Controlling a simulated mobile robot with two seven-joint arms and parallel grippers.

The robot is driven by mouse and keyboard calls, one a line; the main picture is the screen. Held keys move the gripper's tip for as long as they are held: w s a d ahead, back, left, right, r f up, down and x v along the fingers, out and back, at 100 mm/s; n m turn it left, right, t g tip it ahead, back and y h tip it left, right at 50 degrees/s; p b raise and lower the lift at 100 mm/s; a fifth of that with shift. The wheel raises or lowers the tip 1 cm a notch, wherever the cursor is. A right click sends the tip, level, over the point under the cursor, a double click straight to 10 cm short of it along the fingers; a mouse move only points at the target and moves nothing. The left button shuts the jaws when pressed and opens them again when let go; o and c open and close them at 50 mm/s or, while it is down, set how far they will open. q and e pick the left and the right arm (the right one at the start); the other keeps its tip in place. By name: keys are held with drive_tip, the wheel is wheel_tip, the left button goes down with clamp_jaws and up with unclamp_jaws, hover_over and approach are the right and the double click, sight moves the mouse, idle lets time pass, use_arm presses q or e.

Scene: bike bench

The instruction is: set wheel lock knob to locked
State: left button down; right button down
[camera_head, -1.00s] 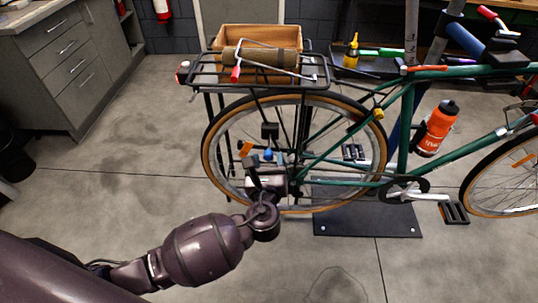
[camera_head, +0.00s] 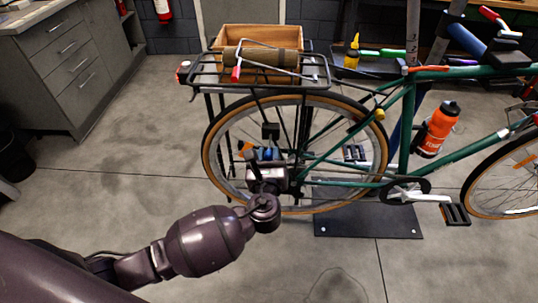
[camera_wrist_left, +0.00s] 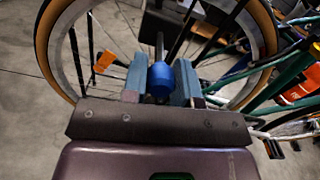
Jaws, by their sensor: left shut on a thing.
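The wheel lock knob is a round blue knob (camera_wrist_left: 160,84) at the rear wheel's hub. In the left wrist view it sits between the two blue-grey fingers of my left gripper (camera_wrist_left: 161,88), which is shut on it. In the head view my left gripper (camera_head: 266,155) is at the hub of the rear wheel (camera_head: 207,160), and the fingers largely hide the knob. I cannot tell from these views which setting the knob points to. My right gripper is not in view.
The green bike (camera_head: 408,110) stands over a dark floor plate (camera_head: 370,225). Spokes and rack struts surround the hub. The rear rack (camera_head: 200,78) carries a wooden crate (camera_head: 260,37). An orange bottle (camera_head: 437,128) is on the frame. The floor to the left is clear.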

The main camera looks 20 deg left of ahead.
use_arm(q)
drive_tip(key=x, duration=0.2)
drive_tip(key=shift+w+a+p, duration=0.1)
drive_tip(key=shift+w+p, duration=0.25)
drive_tip(key=shift+w, duration=0.05)
drive_tip(key=c, duration=0.9)
unclamp_jaws()
drive_tip(key=shift+s, duration=0.1)
drive_tip(key=p+v, duration=0.1)
drive_tip(key=v, duration=0.9)
drive_tip(key=shift+s, duration=0.35)
